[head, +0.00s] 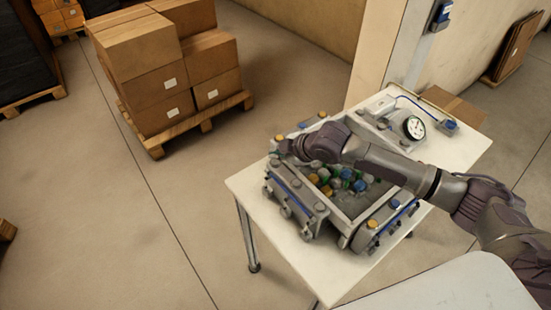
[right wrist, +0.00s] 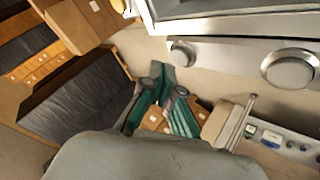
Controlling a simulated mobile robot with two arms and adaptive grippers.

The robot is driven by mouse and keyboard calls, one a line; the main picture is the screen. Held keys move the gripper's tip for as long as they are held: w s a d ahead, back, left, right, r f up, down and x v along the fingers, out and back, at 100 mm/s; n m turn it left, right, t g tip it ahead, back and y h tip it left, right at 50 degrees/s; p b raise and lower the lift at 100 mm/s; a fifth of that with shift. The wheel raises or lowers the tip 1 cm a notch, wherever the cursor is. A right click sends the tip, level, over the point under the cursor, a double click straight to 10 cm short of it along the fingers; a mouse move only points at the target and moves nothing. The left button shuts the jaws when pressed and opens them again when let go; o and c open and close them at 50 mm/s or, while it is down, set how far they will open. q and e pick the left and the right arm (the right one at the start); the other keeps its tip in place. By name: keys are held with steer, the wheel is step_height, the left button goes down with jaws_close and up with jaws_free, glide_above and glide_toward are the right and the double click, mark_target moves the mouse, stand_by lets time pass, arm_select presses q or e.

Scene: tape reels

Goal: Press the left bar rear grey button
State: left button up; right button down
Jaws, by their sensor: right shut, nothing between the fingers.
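My right arm reaches across the tray from the right. My right gripper (head: 283,148) is shut and empty, close to the rear end of the left bar; I cannot tell whether it touches the rear grey button. Two round metallic knobs show in the right wrist view, a smaller one (right wrist: 182,53) and a larger one (right wrist: 290,68). My left gripper is not in view.
The right bar has an orange button (head: 373,224) at its front. A dial gauge (head: 413,127) stands on the table (head: 452,157) at the back right. Stacked cartons (head: 165,65) stand on a pallet at the back left.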

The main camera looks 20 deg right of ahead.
mark_target(277, 163)
steer(key=shift+r, duration=0.1)
step_height(277, 163, up, 5)
steer(key=p, duration=0.5)
stand_by(0.4)
stand_by(1.2)
